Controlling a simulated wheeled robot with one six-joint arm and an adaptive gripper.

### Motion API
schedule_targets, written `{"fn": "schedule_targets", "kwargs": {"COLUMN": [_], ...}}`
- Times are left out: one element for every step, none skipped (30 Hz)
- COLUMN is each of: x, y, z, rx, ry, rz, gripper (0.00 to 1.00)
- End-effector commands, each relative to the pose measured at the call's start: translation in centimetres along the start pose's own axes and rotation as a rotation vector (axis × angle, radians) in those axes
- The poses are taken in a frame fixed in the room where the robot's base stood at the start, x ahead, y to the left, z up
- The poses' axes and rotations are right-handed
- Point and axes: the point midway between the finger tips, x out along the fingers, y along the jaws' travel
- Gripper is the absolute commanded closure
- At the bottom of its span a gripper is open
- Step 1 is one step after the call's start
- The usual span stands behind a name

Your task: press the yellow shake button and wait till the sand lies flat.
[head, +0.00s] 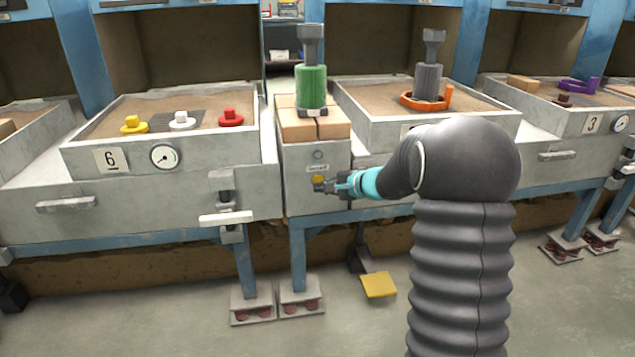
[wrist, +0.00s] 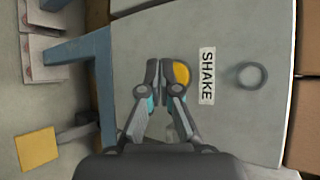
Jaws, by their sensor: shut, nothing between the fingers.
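The yellow shake button (head: 318,179) is on the front of the grey panel between two sand trays. In the wrist view the button (wrist: 182,73) shows beside my fingertips, partly covered by one of them, next to a white label reading SHAKE (wrist: 207,76). My gripper (head: 328,186) is shut and empty, with its tips at the panel by the button. It also shows in the wrist view (wrist: 160,72). Whether the tips touch the button I cannot tell. Sand (head: 180,104) lies in the tray marked 6, with yellow, white and red pieces on it.
A green-bodied tool (head: 311,75) stands on tan blocks (head: 300,125) above the panel. A grey tool (head: 430,75) with an orange ring stands in the right tray. A round ring (wrist: 252,76) is on the panel. A yellow pedal (head: 379,285) is on the floor below.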

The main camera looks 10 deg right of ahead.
Motion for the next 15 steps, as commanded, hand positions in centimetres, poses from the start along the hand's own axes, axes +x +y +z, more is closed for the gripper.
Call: {"fn": "schedule_targets", "kwargs": {"x": [0.11, 0.18, 0.27, 0.35, 0.42, 0.5, 0.54, 0.57, 0.57, 0.57, 0.56, 0.55, 0.55, 0.55, 0.55], "y": [0.0, -0.03, -0.08, -0.12, -0.16, -0.22, -0.27, -0.32, -0.38, -0.4, -0.41, -0.41, -0.41, -0.41, -0.4], "z": [-0.07, -0.12, -0.19, -0.24, -0.29, -0.35, -0.38, -0.4, -0.41, -0.4, -0.4, -0.4, -0.39, -0.39, -0.4], "rx": [0.0, -0.001, -0.001, -0.001, -0.001, -0.001, -0.001, -0.001, -0.001, 0.0, 0.0, 0.0, 0.0, 0.0, 0.0], "ry": [0.0, 0.0, 0.0, 0.0, 0.0, 0.0, 0.0, 0.0, 0.0, 0.0, 0.0, 0.0, 0.0, 0.0, 0.0], "rz": [0.0, 0.0, 0.0, 0.0, 0.0, 0.0, 0.0, 0.0, 0.0, 0.0, 0.0, 0.0, 0.0, 0.0, 0.0], "gripper": [1.0, 1.0, 1.0, 1.0, 1.0, 1.0, 1.0, 1.0, 1.0, 1.0, 1.0, 1.0, 1.0, 1.0, 1.0]}}
